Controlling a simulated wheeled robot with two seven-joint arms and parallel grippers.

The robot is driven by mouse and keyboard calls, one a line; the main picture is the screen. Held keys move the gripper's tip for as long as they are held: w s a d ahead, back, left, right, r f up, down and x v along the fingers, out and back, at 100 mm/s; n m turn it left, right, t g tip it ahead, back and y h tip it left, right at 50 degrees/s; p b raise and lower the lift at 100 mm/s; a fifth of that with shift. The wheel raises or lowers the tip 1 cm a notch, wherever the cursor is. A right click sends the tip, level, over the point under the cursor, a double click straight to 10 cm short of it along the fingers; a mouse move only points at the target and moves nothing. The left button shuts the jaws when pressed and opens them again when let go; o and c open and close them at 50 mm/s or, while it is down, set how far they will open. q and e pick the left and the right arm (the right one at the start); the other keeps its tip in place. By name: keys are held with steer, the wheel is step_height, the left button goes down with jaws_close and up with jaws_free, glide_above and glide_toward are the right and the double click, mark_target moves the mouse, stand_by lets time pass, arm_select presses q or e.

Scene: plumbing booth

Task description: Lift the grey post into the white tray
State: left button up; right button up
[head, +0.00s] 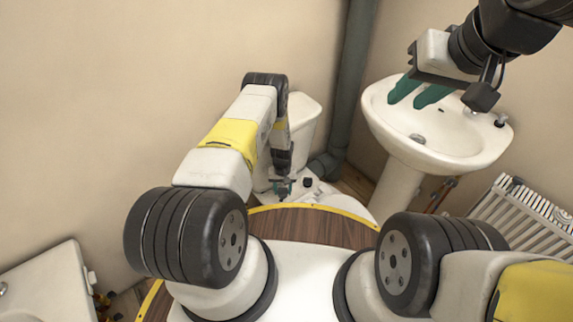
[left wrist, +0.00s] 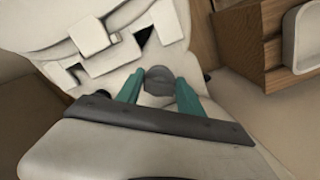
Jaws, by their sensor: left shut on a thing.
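My left gripper (head: 283,187) reaches down beside the white toilet in the head view. In the left wrist view its teal fingers stand on both sides of a grey round-ended piece, which looks like the grey post (left wrist: 160,76), and it is shut on it. Only the post's end shows, and I cannot tell whether it is clear of the surface below. A white tray (left wrist: 307,40) with a raised rim shows at the right edge of the left wrist view, apart from the gripper. My right gripper (head: 418,94) hangs in front of the sink, its teal fingers apart and empty.
The white sink (head: 455,145) stands at the right, with a radiator (head: 530,220) beside it. A wooden cabinet (left wrist: 245,50) is at the upper right of the left wrist view.

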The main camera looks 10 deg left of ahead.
arm_select(q)
steer(key=s+d+r, duration=0.3)
steer(key=r, duration=0.1)
steer(key=shift+s+d, duration=0.25)
stand_by(0.3)
